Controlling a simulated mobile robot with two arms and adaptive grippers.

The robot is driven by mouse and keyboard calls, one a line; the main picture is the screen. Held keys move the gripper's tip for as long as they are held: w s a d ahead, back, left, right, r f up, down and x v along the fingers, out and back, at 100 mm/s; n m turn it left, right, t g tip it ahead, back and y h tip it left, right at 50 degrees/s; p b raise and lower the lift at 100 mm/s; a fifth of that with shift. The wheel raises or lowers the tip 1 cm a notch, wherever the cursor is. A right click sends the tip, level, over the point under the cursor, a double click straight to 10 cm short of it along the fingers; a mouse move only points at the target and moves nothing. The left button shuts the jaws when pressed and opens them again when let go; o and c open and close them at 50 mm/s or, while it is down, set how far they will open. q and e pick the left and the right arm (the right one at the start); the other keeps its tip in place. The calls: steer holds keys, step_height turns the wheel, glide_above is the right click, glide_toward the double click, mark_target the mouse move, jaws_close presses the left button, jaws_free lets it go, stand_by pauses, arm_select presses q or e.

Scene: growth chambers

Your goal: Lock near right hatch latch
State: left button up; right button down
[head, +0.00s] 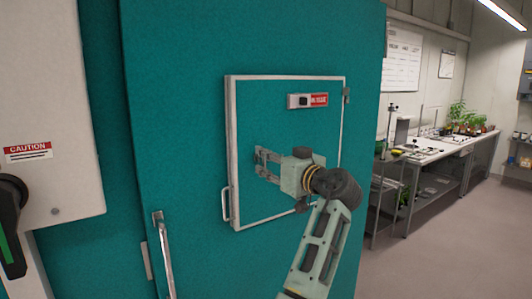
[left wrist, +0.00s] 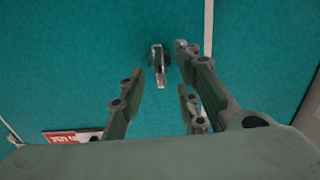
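The hatch (head: 268,115) is a teal panel in a pale frame, set in the large teal door, and it looks closed. My left gripper (head: 259,163) is in front of its left part, with fingers pointing at the panel. In the left wrist view the latch (left wrist: 158,62) is a small metal lever on a dark round base. It lies ahead, between the spread fingers of the left gripper (left wrist: 160,76). The fingers are open, and I see no contact with the latch. In the head view the gripper hides the latch. My right gripper is out of view.
A red-and-white sign slider (head: 308,100) is on the upper hatch. A handle (head: 226,203) is at the frame's left edge, and a long door handle (head: 164,255) is lower left. A cabinet with a caution label (head: 28,152) stands left. Benches with plants (head: 458,115) stand right, beside open floor.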

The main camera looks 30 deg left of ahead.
arm_select(q)
steer(key=shift+p+x, duration=0.3)
steer(key=shift+x, duration=0.9)
jaws_close()
